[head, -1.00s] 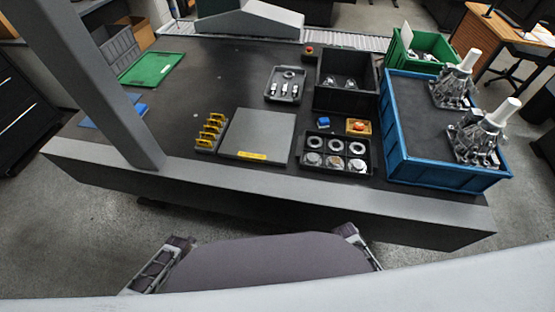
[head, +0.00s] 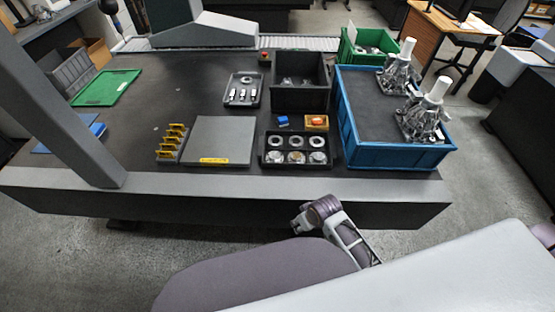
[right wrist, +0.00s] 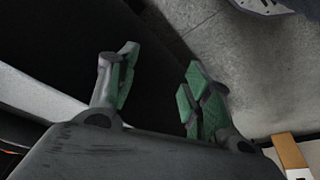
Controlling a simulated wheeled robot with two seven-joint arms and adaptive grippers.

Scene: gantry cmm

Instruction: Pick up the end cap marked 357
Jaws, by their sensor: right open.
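A black compartment tray (head: 264,160) stands near the front edge of the table in the head view. Its back row holds rings and its front row holds round metal discs (head: 296,157), which look like end caps. Their markings are too small to read, so I cannot tell which is 357. My right gripper (head: 300,219) is in front of the table edge, below the tray in the picture and apart from it. In the right wrist view my right gripper (right wrist: 160,85) has its fingers spread with nothing between them. My left gripper is not in view.
A blue crate (head: 400,160) with metal assemblies stands right of the tray. A black bin (head: 301,98) and a small tray (head: 242,103) lie behind. A grey plate (head: 222,138) and a yellow-clip rack (head: 170,157) are to the left. The table's left middle is mostly clear.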

